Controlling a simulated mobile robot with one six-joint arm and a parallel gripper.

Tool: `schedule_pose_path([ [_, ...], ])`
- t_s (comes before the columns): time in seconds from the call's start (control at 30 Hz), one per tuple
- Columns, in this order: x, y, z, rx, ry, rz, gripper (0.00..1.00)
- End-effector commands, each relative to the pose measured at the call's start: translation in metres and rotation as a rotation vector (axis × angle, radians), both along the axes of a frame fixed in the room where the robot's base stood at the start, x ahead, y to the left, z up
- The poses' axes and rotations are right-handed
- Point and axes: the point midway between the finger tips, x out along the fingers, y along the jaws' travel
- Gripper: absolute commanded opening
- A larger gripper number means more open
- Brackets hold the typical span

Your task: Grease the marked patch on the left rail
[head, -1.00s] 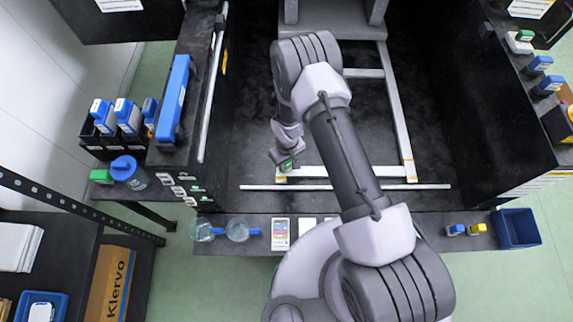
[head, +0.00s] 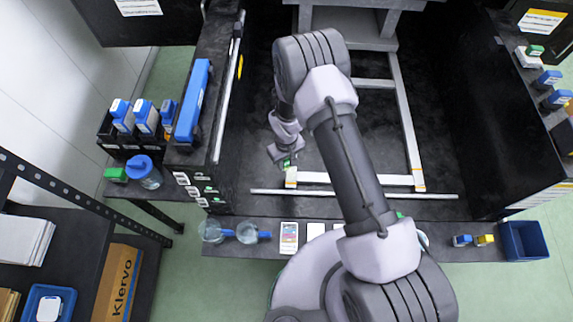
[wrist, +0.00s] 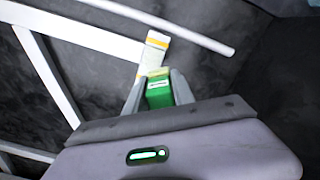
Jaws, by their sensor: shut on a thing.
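My gripper (wrist: 157,92) is shut on a small green block-shaped thing with a white label (wrist: 159,95) and a pale yellowish end. In the head view the gripper (head: 287,161) is just beyond the near end of the left rail (head: 291,178). That white rail end has yellow bands, and in the wrist view the banded stretch (wrist: 152,52) lies just past the tip of the green thing. The tip overlaps the rail in that view; I cannot tell whether it touches. Most of the left rail is hidden behind my arm in the head view.
A white crossbar (head: 350,194) runs along the front of the dark bay. The right rail (head: 408,135) also has a banded end. A blue bin (head: 524,240) stands at the front right.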

Motion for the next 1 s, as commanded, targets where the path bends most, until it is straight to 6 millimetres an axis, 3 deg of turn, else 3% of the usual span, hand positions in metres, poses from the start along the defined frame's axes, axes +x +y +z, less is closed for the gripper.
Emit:
schedule_pose_path([
  [0.33,0.005,0.002,0.030,0.000,0.000,-0.003,0.00],
  [1.0,0.005,0.002,0.030,0.000,0.000,-0.003,0.00],
])
